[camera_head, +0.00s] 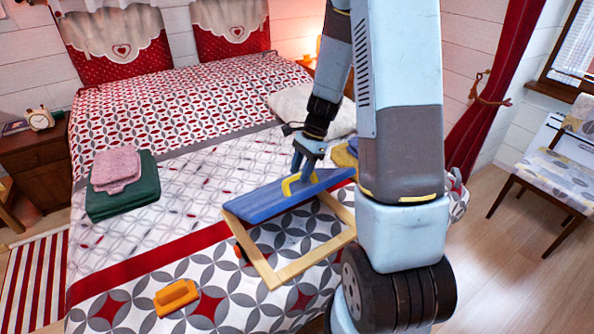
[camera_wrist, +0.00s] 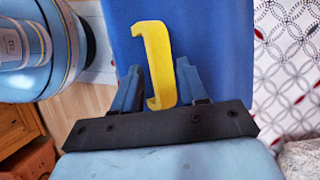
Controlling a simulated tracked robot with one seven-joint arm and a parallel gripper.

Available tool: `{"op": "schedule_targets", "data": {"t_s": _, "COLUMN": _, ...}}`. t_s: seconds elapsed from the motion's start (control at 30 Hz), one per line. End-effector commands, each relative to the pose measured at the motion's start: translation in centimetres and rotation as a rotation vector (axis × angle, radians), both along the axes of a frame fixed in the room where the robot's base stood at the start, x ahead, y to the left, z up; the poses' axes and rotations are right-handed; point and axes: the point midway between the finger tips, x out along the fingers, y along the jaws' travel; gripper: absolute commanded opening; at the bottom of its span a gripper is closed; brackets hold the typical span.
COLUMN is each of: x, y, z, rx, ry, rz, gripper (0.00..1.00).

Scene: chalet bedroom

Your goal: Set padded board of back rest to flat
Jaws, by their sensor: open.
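The back rest lies on the bed, with a blue padded board (camera_head: 270,203) and a pale wooden frame (camera_head: 265,266). The board is tilted a little above the frame, and its lower side shows the open frame beneath. A yellow handle (camera_wrist: 156,62) is fixed on the board; it also shows in the head view (camera_head: 289,187). My gripper (camera_wrist: 160,82) is open, with its blue fingers on either side of the handle's near end. I cannot tell whether the fingers touch it.
An orange block with a grip (camera_head: 176,297) lies on the bed's front edge. A green folded cloth (camera_head: 121,190) with a pink towel (camera_head: 117,170) lies at left. A pale pillow (camera_head: 290,105) is behind the back rest. A chair (camera_head: 560,170) stands at right.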

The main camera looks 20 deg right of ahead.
Motion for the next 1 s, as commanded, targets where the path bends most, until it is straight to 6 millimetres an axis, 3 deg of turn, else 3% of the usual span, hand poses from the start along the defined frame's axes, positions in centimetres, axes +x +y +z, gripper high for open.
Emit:
{"op": "schedule_targets", "data": {"t_s": 0.27, "x": 0.0, "y": 0.06, "z": -0.05, "rx": 0.0, "ry": 0.0, "rz": 0.001, "gripper": 0.4}}
{"op": "schedule_targets", "data": {"t_s": 0.7, "x": -0.03, "y": 0.05, "z": -0.03, "rx": 0.0, "ry": 0.0, "rz": 0.0, "gripper": 0.0}}
{"op": "schedule_targets", "data": {"t_s": 1.0, "x": -0.05, "y": 0.03, "z": -0.02, "rx": 0.001, "ry": 0.001, "rz": 0.0, "gripper": 0.0}}
